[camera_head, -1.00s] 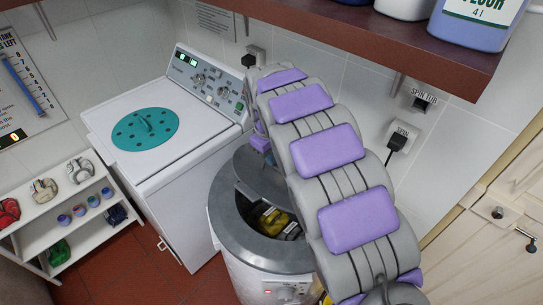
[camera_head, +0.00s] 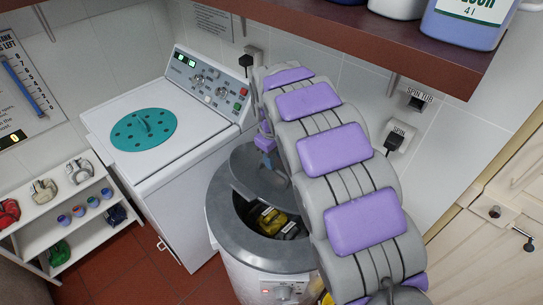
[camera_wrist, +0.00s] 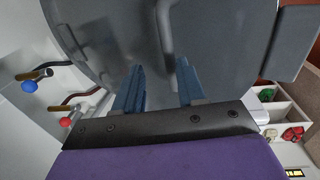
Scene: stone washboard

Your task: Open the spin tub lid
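The spin tub (camera_head: 232,237) is a round grey-white drum in front of the washer. Its dark grey lid (camera_head: 258,174) is tilted up at the back, and the front of the opening shows yellow and grey items (camera_head: 272,221) inside. My gripper is mostly hidden by my arm in the head view; its purple-blue end is at the lid's upper face. In the wrist view my gripper (camera_wrist: 160,68) has its two blue fingers apart, close to the lid (camera_wrist: 225,45). A grey handle-like bar (camera_wrist: 165,28) shows beyond the fingers; I cannot tell whether they touch it.
The white washer (camera_head: 180,160) with a teal disc (camera_head: 143,130) stands left of the tub. A dark red shelf (camera_head: 400,45) with bottles overhangs behind. Wall sockets (camera_head: 398,137) are at the right. A low white rack (camera_head: 60,205) stands at far left.

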